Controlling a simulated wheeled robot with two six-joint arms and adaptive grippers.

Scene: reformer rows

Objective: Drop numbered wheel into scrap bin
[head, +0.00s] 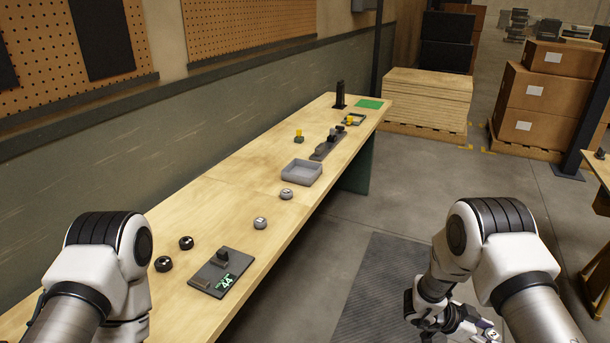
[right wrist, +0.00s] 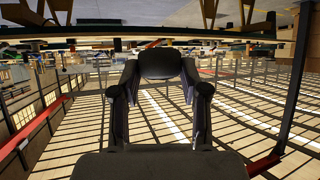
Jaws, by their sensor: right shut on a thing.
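My right gripper (head: 476,328) is low at the bottom right of the head view, over the floor and off the bench. It is shut on a small wheel (head: 493,335) with a pale, numbered face, partly cut off by the frame's edge. In the right wrist view the gripper (right wrist: 160,90) has a dark rounded thing (right wrist: 160,63) between its fingertips. A grey open-topped bin (head: 301,173) stands on the bench and looks empty. Two grey wheels with pale faces (head: 260,223) (head: 286,194) and two black wheels (head: 186,242) (head: 164,264) lie on the bench. My left gripper is out of view.
A dark plate with a green 44 display (head: 222,272) lies on the near bench. A dark fixture (head: 328,143), a yellow-topped piece (head: 299,136) and a black post (head: 340,95) stand farther along. Cartons (head: 535,100) and stacked boards (head: 427,100) are at the back. A mat (head: 385,290) covers the floor.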

